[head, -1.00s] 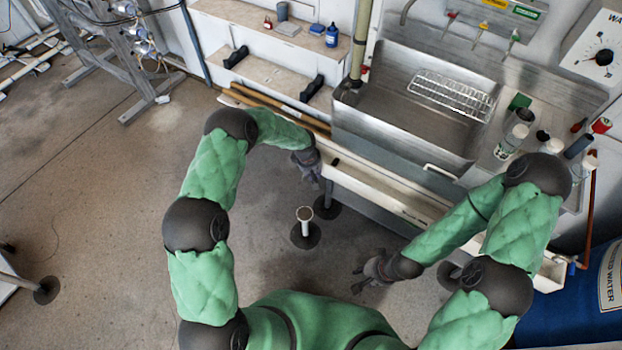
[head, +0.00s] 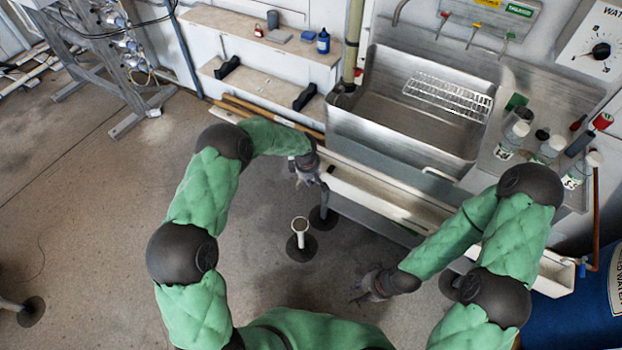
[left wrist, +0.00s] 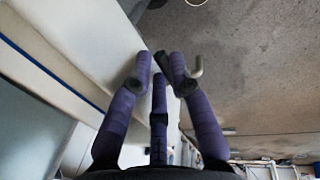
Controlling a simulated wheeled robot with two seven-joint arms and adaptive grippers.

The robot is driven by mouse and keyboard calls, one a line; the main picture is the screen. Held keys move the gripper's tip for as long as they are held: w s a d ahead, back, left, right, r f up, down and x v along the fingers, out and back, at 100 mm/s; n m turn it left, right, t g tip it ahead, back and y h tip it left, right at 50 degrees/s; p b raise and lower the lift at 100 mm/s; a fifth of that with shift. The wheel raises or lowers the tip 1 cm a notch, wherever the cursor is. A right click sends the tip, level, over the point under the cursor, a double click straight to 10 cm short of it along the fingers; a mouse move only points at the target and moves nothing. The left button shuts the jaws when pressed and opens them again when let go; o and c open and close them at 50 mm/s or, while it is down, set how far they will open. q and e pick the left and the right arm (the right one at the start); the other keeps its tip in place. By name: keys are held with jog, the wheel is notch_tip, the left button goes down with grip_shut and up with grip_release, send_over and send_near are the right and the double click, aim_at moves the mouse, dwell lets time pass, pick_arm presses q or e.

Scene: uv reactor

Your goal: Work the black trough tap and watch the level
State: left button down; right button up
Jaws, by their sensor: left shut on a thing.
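The long cream trough (head: 385,197) runs below the metal sink in the head view. My left gripper (head: 303,175) is at the trough's left end. In the left wrist view, my left gripper (left wrist: 160,75) has its purple fingers closed around the small black tap handle (left wrist: 163,62). A pale hooked piece (left wrist: 196,70) shows beside the fingertips. The fingers hide much of the tap, and in the head view it cannot be made out. My right gripper (head: 360,289) hangs over the floor in front of the trough, fingers spread and empty. The level inside the trough cannot be read.
The metal sink (head: 385,125) with a wire rack (head: 448,97) stands behind the trough. A white upright pipe (head: 300,228) stands on the floor before the trough's left end. Several bottles stand at the right, above a blue drum (head: 575,318).

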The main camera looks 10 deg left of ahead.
pick_arm(q)
jog(key=c, duration=1.1)
grip_release()
jog(key=shift+r, duration=0.1)
jog(key=r, duration=0.3)
jog(key=s+r, duration=0.1)
jog(key=r, duration=0.3)
jog(key=s+r, duration=0.1)
jog(key=r, duration=0.3)
jog(key=shift+s+a+r, duration=0.1)
jog(key=shift+a+r, duration=0.15)
jog(key=shift+a, duration=0.15)
jog(key=s+d+f+m+h, duration=0.1)
jog(key=s+f+m, duration=0.3)
jog(key=s, duration=0.6)
jog(key=s+d+f+m+g+h, duration=0.1)
jog(key=s+f+m, duration=0.3)
jog(key=s+f, duration=0.3)
jog(key=s+d+f+m+h+p, duration=0.1)
jog(key=s+f+m, duration=0.2)
jog(key=s, duration=1.1)
jog(key=shift+s+d+f+m+g, duration=0.1)
jog(key=shift+s+f+m+g, duration=0.1)
jog(key=shift+f, duration=0.6)
jog(key=shift+s+f+m+g, duration=0.1)
jog(key=shift+f+m, duration=0.1)
jog(key=shift+f, duration=0.6)
